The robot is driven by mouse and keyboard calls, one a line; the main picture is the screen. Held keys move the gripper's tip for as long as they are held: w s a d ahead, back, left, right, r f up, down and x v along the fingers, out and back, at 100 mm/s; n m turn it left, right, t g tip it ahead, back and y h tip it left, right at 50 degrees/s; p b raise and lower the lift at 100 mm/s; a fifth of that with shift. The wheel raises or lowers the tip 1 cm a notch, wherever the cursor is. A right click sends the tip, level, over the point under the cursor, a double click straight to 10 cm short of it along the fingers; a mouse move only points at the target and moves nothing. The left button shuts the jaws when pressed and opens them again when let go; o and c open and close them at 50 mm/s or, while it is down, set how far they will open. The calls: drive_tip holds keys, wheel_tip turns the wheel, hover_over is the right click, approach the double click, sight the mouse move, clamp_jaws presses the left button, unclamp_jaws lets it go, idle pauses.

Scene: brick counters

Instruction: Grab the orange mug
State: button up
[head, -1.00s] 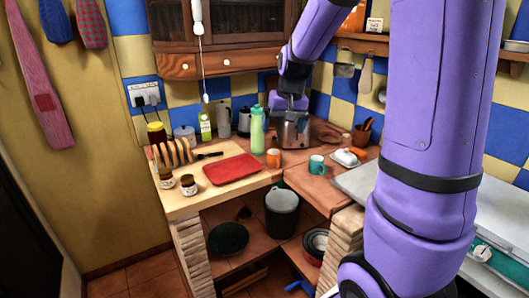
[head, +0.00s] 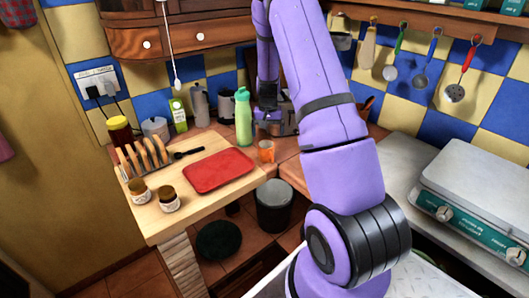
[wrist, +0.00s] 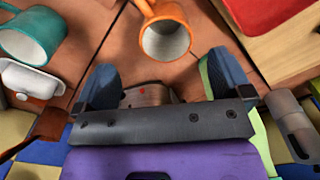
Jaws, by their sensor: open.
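The orange mug (head: 266,152) stands on the tiled counter, right of the green bottle (head: 244,118) in the head view. In the wrist view the orange mug (wrist: 166,40) is upright, its opening showing and its handle toward the top edge. My gripper (wrist: 162,66) is open and empty, its two blue-grey fingers spread to either side below the mug in that picture. The mug is not between the fingers' pads. In the head view my gripper (head: 276,122) is behind the mug, partly hidden by my arm.
A teal mug (wrist: 30,38) and a white butter dish (wrist: 30,78) are at left in the wrist view. A wooden board (head: 165,218) with a red tray (head: 219,170) and jars lies left of the mug.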

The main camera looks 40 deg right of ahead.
sight(266, 151)
wheel_tip(266, 151, down, 4)
drive_tip(key=shift+r, duration=0.1)
drive_tip(key=shift+w+a+f, duration=0.1)
drive_tip(key=shift+f, duration=1.35)
drive_tip(key=shift+w+a+f, duration=0.1)
drive_tip(key=shift+f, duration=1.3)
drive_tip(key=c, duration=1)
drive_tip(key=shift+r, duration=0.1)
drive_tip(key=shift+c, duration=0.2)
